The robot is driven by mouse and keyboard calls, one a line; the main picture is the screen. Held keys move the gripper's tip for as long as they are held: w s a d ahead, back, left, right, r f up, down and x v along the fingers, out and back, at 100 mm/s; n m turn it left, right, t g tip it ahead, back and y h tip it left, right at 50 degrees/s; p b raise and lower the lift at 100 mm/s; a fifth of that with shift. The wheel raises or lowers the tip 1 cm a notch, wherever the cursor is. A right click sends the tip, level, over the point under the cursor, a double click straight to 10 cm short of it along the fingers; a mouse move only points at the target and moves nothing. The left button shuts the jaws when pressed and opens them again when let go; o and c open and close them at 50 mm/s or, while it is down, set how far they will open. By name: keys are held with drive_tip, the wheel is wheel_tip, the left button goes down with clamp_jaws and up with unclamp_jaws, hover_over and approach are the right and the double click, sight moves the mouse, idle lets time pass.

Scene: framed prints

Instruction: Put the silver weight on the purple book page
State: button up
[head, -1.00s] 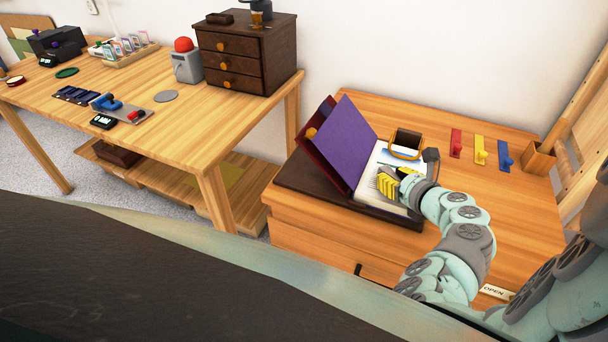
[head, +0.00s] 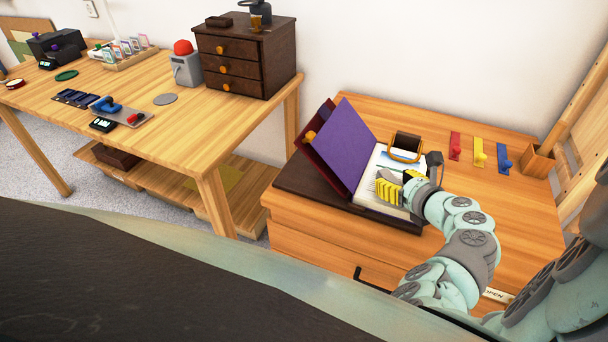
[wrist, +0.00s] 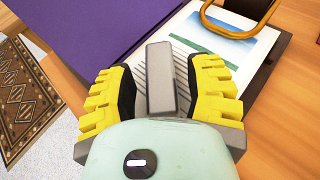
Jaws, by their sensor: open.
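The purple book page (head: 352,143) stands tilted up on the open book and fills the upper left of the wrist view (wrist: 95,30). The silver weight (wrist: 160,78) is a grey bar over the white, lined page to the right of the purple one. My gripper (wrist: 162,88) is open, with a yellow finger on each side of the weight and a gap on both sides. In the head view my gripper (head: 392,186) is low over the white page (head: 382,203). I cannot clearly make out the weight there.
A gold-framed dark holder (head: 406,147) stands at the back of the white page. Red, yellow and blue hooks (head: 479,152) lie to the right on the wooden cabinet. A workbench (head: 190,115) with a drawer box (head: 245,55) is at the left.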

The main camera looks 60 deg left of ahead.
drive_tip(key=v, duration=1.1)
